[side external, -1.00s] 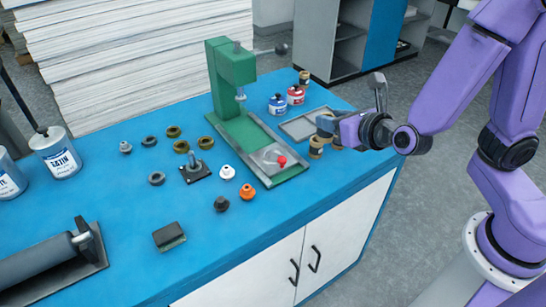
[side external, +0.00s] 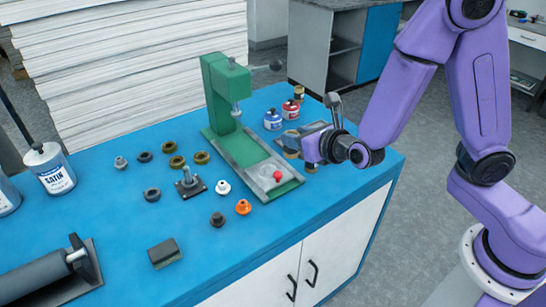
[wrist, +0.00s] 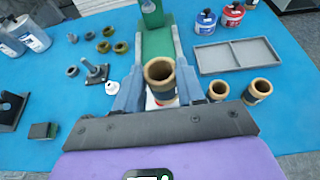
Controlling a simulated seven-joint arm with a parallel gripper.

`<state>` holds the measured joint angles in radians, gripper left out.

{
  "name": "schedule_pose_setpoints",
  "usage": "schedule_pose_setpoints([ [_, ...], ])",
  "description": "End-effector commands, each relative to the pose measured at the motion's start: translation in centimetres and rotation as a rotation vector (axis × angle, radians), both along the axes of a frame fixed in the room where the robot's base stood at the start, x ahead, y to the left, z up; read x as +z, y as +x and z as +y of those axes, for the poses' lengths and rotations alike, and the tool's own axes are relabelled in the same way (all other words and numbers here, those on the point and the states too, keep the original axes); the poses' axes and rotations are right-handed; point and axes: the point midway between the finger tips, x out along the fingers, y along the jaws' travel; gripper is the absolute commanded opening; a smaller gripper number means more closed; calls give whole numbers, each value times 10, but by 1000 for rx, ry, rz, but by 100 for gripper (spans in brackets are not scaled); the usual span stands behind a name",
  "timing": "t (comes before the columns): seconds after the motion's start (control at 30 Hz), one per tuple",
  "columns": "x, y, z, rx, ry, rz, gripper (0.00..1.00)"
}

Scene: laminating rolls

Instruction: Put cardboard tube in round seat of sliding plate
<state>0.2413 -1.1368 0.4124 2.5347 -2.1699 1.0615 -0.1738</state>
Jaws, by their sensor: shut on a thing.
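A brown cardboard tube (wrist: 161,93) stands upright between the two fingers of my gripper (wrist: 157,92) in the wrist view, its open end up. My gripper (side external: 296,146) is shut on it, above the bench to the right of the green press in the side view. The held tube appears there as a small brown shape (side external: 291,147), partly covered by the gripper. The sliding plate (side external: 265,172) is grey, with a red knob, on the front of the press base. Its round seat is not clear in the side view, and the tube hides much of the plate in the wrist view.
Two more tubes stand to the right in the wrist view, one nearer (wrist: 219,90) and one farther right (wrist: 258,91). A grey tray (wrist: 237,57) lies behind them. The green press (side external: 222,95) rises behind the plate. Several rings and knobs are left of it.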

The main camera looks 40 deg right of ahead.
Motion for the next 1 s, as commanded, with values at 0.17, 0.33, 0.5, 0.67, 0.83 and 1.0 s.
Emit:
schedule_pose_setpoints([
  [0.17,-20,29,9,-2,-3,1,8],
  [0.33,-42,46,13,-2,-3,1,8],
  [0.5,-57,59,18,-2,0,-1,8],
  [0.67,-63,64,19,-1,1,-1,8],
  [0.83,-79,69,21,0,-3,1,8],
  [1.0,-96,69,21,-1,-1,0,8],
])
